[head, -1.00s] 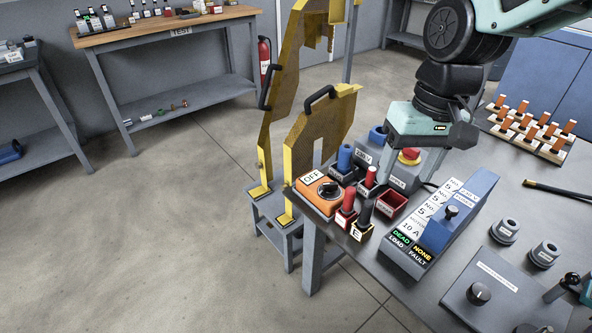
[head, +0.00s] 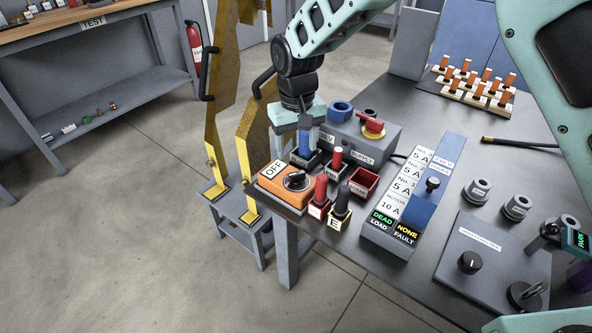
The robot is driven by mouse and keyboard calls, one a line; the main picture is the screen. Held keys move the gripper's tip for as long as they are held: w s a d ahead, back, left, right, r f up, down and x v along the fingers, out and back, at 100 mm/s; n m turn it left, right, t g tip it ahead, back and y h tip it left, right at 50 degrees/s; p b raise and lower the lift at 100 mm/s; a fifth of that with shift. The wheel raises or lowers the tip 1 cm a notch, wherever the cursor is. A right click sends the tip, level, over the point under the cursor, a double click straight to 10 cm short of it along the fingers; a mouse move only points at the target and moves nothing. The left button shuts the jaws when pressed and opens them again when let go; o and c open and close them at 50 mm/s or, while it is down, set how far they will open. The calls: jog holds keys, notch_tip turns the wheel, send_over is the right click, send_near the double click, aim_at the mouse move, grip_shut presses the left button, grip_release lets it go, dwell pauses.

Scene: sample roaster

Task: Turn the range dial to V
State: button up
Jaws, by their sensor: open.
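The orange meter (head: 273,184) sits at the table's left corner, and its display reads OFF. The black range dial (head: 297,181) is on its top, with a light pointer line; its markings are too small to read. My gripper (head: 305,143) points down just behind the meter, above and apart from the dial, near the blue-handled lead. Its fingers are open, partly hidden and small in this view.
Red (head: 320,190) and black (head: 342,200) leads stand in holders right beside the dial. A grey supply box (head: 375,140) with a red-and-yellow knob stands behind. A fuse panel (head: 425,200) lies to the right. Yellow guard panels (head: 243,175) stand left of the table.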

aim_at(297, 173)
notch_tip(297, 173, down, 8)
jog(key=shift+f, duration=0.15)
dwell(0.3)
jog(key=c, duration=1)
